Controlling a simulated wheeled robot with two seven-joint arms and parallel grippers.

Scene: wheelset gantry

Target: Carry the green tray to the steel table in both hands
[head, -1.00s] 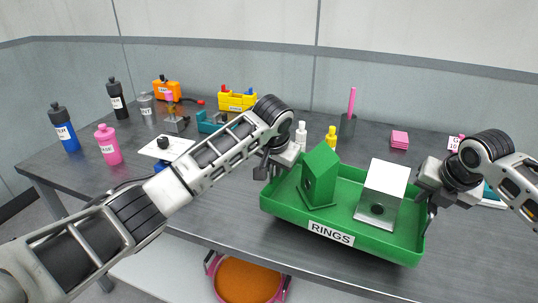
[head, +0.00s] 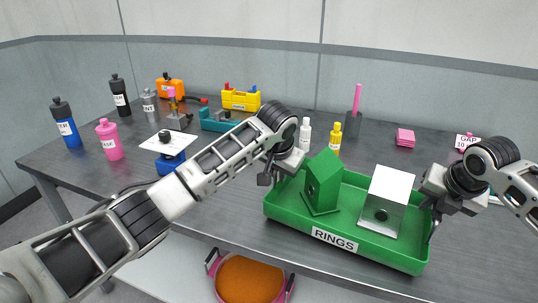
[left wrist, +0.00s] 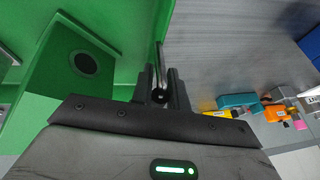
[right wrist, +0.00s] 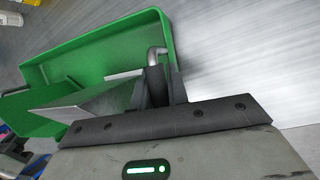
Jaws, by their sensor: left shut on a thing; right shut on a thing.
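The green tray (head: 286,216), labelled RINGS, is over the front part of the steel table (head: 236,214). I cannot tell whether its underside touches the tabletop. A green house-shaped block (head: 322,182) with a hole stands in its left half, and a pale steel box (head: 388,200) with a dark round hole stands in its right half. My left gripper (head: 276,173) is shut on the tray's left end; the left wrist view shows the fingers on a thin handle (left wrist: 159,62). My right gripper (head: 434,207) is shut at the right end, on a bent handle (right wrist: 156,52).
Bottles, including a pink one (head: 109,139), and a blue device (head: 168,158) stand at the left. A white bottle (head: 305,134), a yellow bottle (head: 335,140) and a dark pen cup (head: 352,124) stand just behind the tray. An orange-filled pink tub (head: 250,280) is below the table.

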